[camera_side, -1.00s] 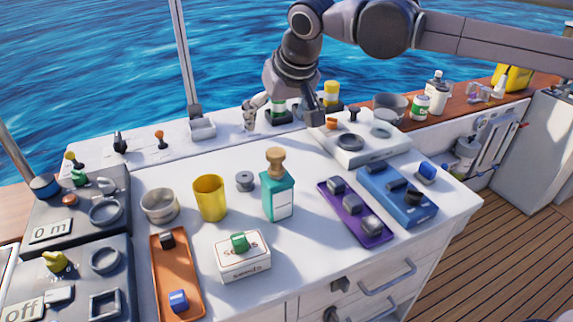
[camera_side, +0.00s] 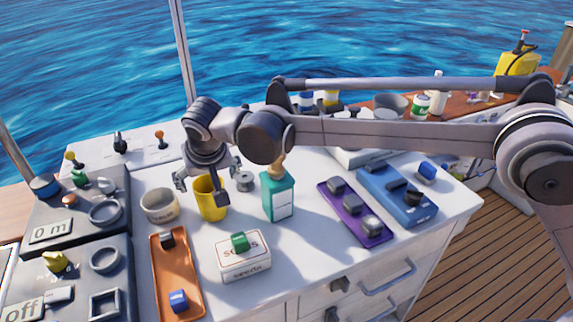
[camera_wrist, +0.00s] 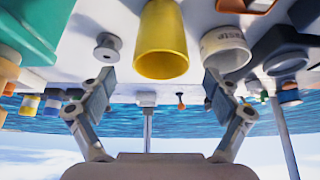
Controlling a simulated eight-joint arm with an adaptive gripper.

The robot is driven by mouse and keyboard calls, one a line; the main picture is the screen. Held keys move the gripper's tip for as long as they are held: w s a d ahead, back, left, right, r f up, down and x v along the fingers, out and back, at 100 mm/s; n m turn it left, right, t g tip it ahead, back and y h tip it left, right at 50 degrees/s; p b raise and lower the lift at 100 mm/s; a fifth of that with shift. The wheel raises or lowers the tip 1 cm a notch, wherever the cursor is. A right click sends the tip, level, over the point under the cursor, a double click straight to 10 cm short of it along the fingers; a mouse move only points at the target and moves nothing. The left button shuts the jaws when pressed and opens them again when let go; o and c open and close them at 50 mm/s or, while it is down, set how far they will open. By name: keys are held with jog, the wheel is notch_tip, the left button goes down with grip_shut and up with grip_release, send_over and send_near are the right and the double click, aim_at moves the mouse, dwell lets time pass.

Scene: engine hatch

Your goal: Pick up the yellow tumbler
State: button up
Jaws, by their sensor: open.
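The yellow tumbler (camera_side: 211,205) stands upright on the white counter, between a metal bowl and a teal bottle. In the wrist view the yellow tumbler (camera_wrist: 161,42) lies ahead, centred between the spread fingers of my gripper (camera_wrist: 160,92). No contact shows between fingers and tumbler.
The metal bowl (camera_side: 159,205) is close on the left. The teal bottle (camera_side: 277,197) with a wooden top is close on the right. A grey spool (camera_side: 244,181) stands behind. An orange tray (camera_side: 176,270) and a white box (camera_side: 243,258) with a green block are in front.

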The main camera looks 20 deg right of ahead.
aim_at(202, 187)
jog(key=shift+x, duration=4.4)
jog(key=shift+s, duration=0.1)
jog(key=c, duration=1.2)
jog(key=shift+c, duration=0.2)
